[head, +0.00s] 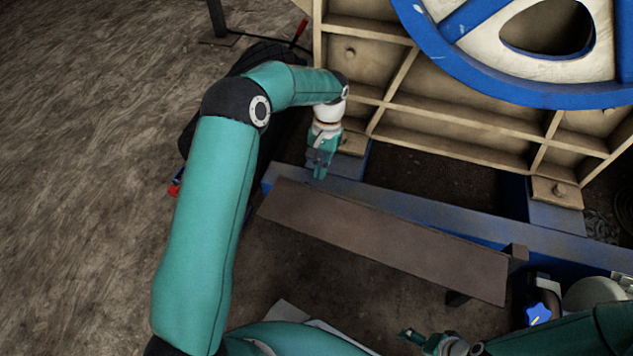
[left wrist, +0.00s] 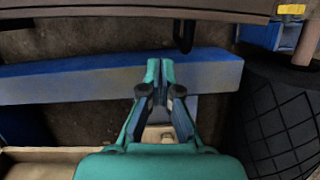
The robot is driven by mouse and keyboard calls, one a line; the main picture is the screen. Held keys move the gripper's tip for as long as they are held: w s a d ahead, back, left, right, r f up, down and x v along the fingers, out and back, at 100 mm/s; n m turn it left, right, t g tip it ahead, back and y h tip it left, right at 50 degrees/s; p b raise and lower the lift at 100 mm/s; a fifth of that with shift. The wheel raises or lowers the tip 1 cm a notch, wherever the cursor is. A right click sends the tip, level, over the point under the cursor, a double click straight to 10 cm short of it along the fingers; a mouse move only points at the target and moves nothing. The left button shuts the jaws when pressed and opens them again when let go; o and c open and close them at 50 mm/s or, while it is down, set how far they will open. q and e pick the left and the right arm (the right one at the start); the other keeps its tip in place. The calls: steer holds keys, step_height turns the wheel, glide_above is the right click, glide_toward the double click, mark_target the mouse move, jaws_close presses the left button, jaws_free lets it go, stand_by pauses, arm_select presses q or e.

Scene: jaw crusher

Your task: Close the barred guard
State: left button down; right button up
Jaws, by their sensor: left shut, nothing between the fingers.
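No barred guard can be made out for certain in either view. The beige ribbed crusher body (head: 450,125) stands at the upper right, with part of a blue-rimmed flywheel (head: 440,45) in front of it. My left gripper (head: 318,172) is shut and empty, pointing down near the crusher's lower left corner. In the left wrist view its fingertips (left wrist: 160,66) are together and appear over the blue beam (left wrist: 60,80); contact cannot be told. My right gripper (head: 410,336) is partly in view at the bottom, its jaws unclear.
A long brown plate (head: 385,240) lies in front of the blue beam; its edge (left wrist: 110,12) shows in the wrist view. A black tyre (left wrist: 280,120) is close to the left gripper. A red-handled lever (head: 300,32) stands behind my left arm. Open floor (head: 85,150) lies left.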

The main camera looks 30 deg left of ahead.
arm_select(q)
steer(key=shift+s+d+r+b, duration=0.15)
steer(key=shift+s+b, duration=0.15)
steer(key=shift+s, duration=0.55)
steer(key=shift+s+d+r+b, duration=0.1)
steer(key=shift+s+b, duration=0.2)
steer(key=shift+s, duration=0.5)
